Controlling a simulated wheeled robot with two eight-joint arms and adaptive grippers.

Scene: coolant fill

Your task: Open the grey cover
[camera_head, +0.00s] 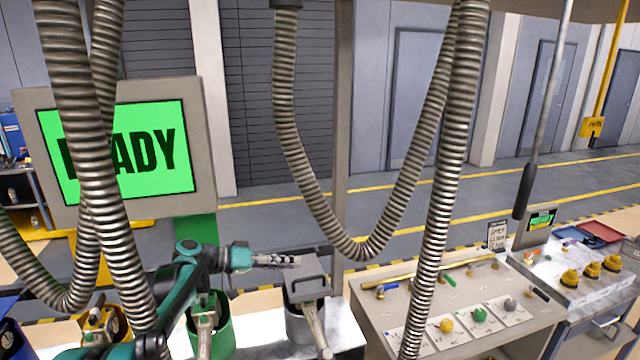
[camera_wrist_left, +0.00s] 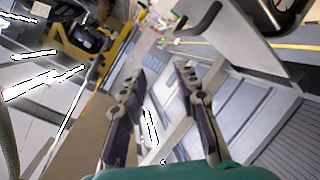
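A grey plate with a dark handle slot (camera_wrist_left: 238,42), which looks like the cover, is at that view's upper right. My right gripper is not in view.
A green canister (camera_head: 222,330) and a yellow one (camera_head: 103,322) stand left of the grey one. Ribbed hoses (camera_head: 290,120) hang in front. A control desk (camera_head: 385,312) with coloured knobs stands right. A screen (camera_head: 120,150) reads READY.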

